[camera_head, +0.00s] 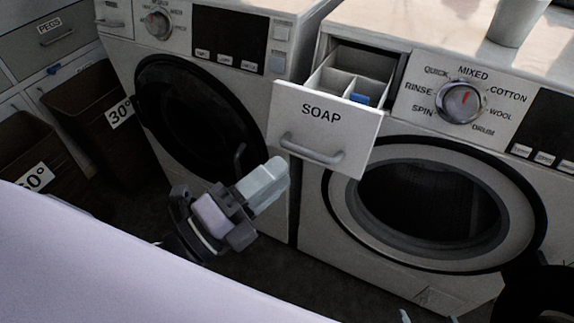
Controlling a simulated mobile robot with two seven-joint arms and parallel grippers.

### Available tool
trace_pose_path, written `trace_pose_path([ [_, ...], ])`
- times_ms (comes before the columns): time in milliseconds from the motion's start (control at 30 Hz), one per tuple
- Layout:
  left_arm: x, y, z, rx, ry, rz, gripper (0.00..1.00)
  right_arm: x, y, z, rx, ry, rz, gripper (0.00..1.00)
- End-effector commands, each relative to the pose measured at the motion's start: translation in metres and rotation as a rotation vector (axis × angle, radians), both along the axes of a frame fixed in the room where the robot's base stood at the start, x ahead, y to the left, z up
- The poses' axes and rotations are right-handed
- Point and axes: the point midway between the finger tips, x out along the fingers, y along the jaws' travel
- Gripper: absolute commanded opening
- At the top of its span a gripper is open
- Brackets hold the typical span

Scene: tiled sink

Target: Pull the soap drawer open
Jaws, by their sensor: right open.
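The soap drawer (326,128) is a white box with a SOAP label, and it stands pulled out of the right-hand washing machine. Its inner compartments show, with a small blue item (360,99) in one. A grey bar handle (312,149) runs across the lower front. My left gripper (277,174) is below and left of the handle, apart from it in the picture. Its pale fingers look close together, but I cannot tell whether they are shut. My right gripper (429,319) shows only as open fingertips at the bottom edge.
The right machine has a program dial (461,102) and a round door (435,205) beside and below the drawer. Another washer (200,115) stands to the left, with dark laundry bins (92,130) beyond. A pale cup (515,22) stands on the worktop (440,22).

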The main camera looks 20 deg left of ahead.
Motion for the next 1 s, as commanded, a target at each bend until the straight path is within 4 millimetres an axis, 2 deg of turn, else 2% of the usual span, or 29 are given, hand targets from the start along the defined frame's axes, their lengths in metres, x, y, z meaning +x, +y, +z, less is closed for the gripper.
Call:
trace_pose_path([
  [300, -0.015, 0.009, -0.004, 0.0, 0.001, 0.0, 0.38, 0.0, -0.001, -0.002, -0.006, 0.001, 0.008, 0.95],
  [867, -0.015, 0.009, -0.004, -0.005, 0.008, 0.001, 0.38, 0.0, 0.0, -0.001, -0.005, 0.002, 0.008, 0.95],
  [1000, -0.009, 0.015, -0.013, -0.087, 0.12, 0.018, 0.38, 0.0, 0.0, 0.012, -0.003, -0.001, 0.006, 0.95],
])
